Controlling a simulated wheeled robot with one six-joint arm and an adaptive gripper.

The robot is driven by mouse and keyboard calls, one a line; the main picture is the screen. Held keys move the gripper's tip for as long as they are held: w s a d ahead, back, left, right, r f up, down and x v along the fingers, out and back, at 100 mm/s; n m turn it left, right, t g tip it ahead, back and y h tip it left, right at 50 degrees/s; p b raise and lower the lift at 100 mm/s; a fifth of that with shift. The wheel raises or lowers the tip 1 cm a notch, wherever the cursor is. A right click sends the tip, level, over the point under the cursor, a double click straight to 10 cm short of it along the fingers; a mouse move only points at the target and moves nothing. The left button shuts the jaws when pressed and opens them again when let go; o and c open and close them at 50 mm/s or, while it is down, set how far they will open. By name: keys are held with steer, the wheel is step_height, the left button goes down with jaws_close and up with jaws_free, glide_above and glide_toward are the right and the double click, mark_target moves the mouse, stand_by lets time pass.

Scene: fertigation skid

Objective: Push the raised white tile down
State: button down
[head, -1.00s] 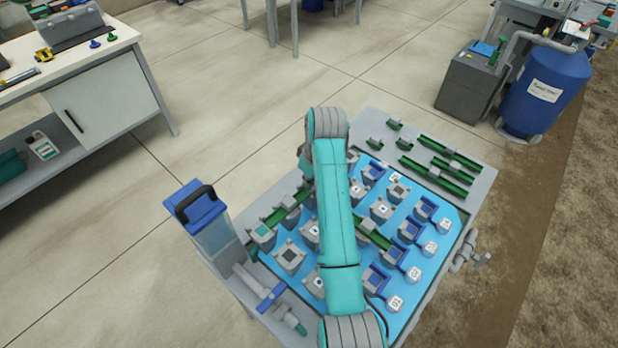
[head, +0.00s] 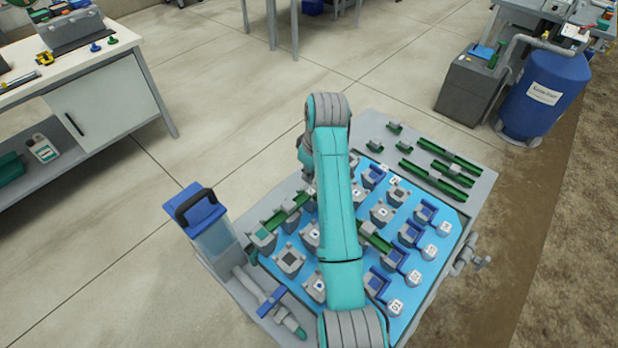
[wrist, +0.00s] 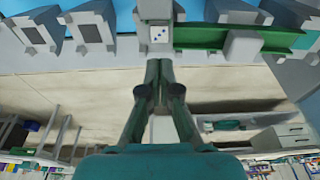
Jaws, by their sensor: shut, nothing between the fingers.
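In the head view my arm covers the gripper and part of the blue panel (head: 435,262). Several white-faced tiles on grey blocks show there, such as one left of my arm (head: 315,233) and one right of it (head: 382,212). I cannot tell which of them stands raised.
Green rails (head: 437,172) with grey pieces lie at the bench's back right. A blue-topped clear container (head: 212,232) stands at the left edge, near a grey pipe with a blue valve handle (head: 270,300). Pipe fittings (head: 470,255) stick out at right. Open floor surrounds the bench.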

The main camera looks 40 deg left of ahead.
steer(key=shift+r, duration=1.7)
steer(key=shift+s+d, duration=0.1)
